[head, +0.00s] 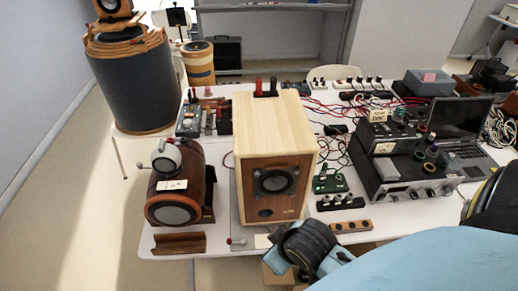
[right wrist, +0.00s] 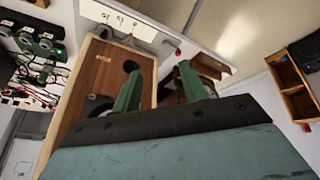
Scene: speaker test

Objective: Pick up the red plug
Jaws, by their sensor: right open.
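The wooden speaker (head: 274,150) stands upright near the table's front edge, with a red plug-like piece (head: 273,87) and a dark one (head: 258,88) on its top. A small red-tipped piece (head: 229,241) lies by the speaker's lower left front; I cannot tell which red piece is the red plug. My right gripper shows two green fingers (right wrist: 158,68) in the right wrist view, spread apart with nothing visibly held between them. Its arm comes in from the lower right in the head view, below and in front of the speaker. My left gripper is out of view.
A round wooden speaker (head: 176,185) stands left of the box speaker. A small wooden rail (head: 179,243) lies at the front edge. Electronics (head: 410,165), a laptop (head: 462,125) and loose cables fill the right side.

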